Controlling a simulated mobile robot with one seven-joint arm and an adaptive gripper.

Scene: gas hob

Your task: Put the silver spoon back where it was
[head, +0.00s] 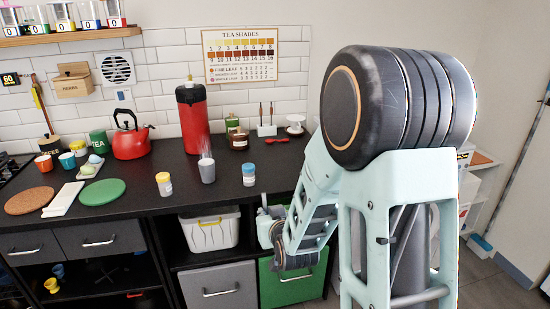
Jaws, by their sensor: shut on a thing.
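My gripper (264,207) is small and partly hidden by my own arm, in front of the counter's front edge at centre right. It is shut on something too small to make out. I cannot make out a silver spoon anywhere in the head view. A red spoon-like utensil (277,140) lies on the black counter (140,200) near the back wall. A grey cup (207,171) with pale wisps above it stands at the middle of the counter.
Two small lidded jars (164,184) and (248,175) flank the grey cup. A red dispenser (193,117), a red kettle (131,137) and a brown jar (239,138) stand behind. Cork (30,200) and green (102,193) mats lie left. The counter's front right is clear.

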